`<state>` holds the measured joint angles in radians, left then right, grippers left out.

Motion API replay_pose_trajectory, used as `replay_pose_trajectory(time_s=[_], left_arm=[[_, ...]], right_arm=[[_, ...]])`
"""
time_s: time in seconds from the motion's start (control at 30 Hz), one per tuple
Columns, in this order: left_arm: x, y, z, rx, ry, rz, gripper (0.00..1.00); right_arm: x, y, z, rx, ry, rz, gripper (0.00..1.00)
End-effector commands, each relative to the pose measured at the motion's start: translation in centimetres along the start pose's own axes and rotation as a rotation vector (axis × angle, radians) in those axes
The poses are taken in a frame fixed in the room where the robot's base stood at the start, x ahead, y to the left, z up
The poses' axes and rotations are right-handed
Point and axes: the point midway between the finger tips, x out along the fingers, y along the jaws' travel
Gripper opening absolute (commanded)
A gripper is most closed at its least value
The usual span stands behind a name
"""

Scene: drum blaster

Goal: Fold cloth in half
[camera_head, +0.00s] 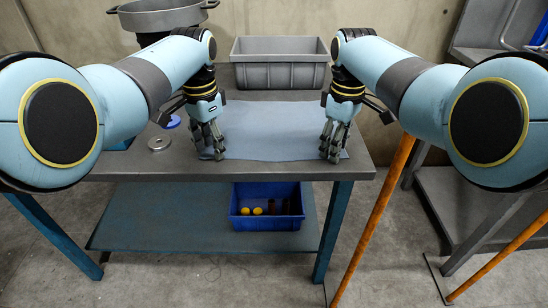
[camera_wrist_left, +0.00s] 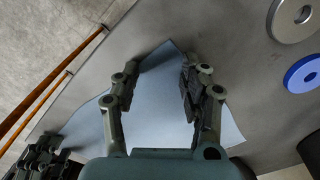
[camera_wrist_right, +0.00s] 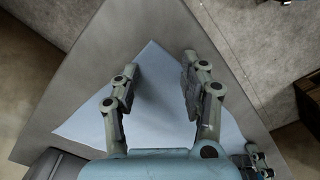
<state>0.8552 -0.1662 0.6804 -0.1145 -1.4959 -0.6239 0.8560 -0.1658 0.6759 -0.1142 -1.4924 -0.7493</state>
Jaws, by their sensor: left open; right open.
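A light blue-grey cloth (camera_head: 265,130) lies spread flat on the grey workbench. My left gripper (camera_head: 215,154) points down at the cloth's near left corner. It is open, and in the left wrist view the cloth (camera_wrist_left: 160,105) shows between its fingers. My right gripper (camera_head: 333,156) points down at the near right corner. It is open too, and in the right wrist view the cloth (camera_wrist_right: 155,115) shows between its fingers, with a corner just beyond the tips. I cannot tell whether the fingertips touch the cloth.
A grey bin (camera_head: 280,75) stands at the back of the workbench (camera_head: 300,171). A metal disc (camera_head: 159,142) and a blue disc (camera_head: 172,121) lie left of the cloth. A blue crate (camera_head: 266,221) is on the lower shelf. An orange pole (camera_head: 374,215) leans at the right.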

Motion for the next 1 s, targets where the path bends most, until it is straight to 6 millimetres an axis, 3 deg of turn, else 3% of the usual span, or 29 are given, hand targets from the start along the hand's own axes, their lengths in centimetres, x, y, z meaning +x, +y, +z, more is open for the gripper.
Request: replay_pose_trajectory(time_s=[0.17,0.83,1.0], left_arm=[[0.38,0.02,0.05,0.0,-0.002,0.001,0.44],[0.58,0.06,0.12,0.0,-0.003,0.002,0.01],[0.65,0.05,0.16,0.0,-0.004,0.002,0.0]], right_arm=[[0.38,-0.03,0.03,0.0,-0.001,-0.001,0.44],[0.72,-0.15,0.2,0.0,-0.005,-0.004,0.01],[0.8,-0.15,0.26,0.0,-0.007,-0.004,0.0]])
